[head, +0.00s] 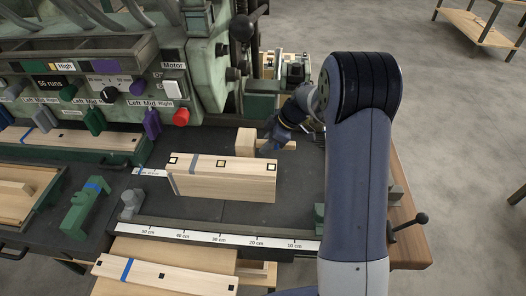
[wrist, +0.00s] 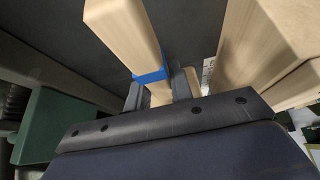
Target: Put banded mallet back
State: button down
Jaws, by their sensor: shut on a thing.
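The banded mallet (head: 245,142) is pale wood, and its blue band (wrist: 150,76) shows clearly in the wrist view. My gripper (head: 270,146) is shut on the mallet near the band, behind the upright board on the dark machine table. In the wrist view my gripper (wrist: 160,92) has dark fingers on both sides of the wood, and the mallet's pale length (wrist: 122,35) reaches away from them. I cannot tell whether the mallet touches the table.
An upright board with black square marks (head: 225,178) stands in front of the mallet. A scale rail (head: 225,240) runs along the table front. The green machine panel (head: 110,75) stands at left.

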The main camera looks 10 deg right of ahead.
jog(key=shift+f, duration=2.2)
jog(key=shift+f, duration=0.15)
jog(key=c, duration=1.3)
grip_release()
jog(key=shift+o, duration=0.2)
jog(key=shift+r+p, duration=0.2)
jog(key=shift+p, duration=0.1)
jog(key=b+v, duration=0.1)
jog(key=v, duration=1.1)
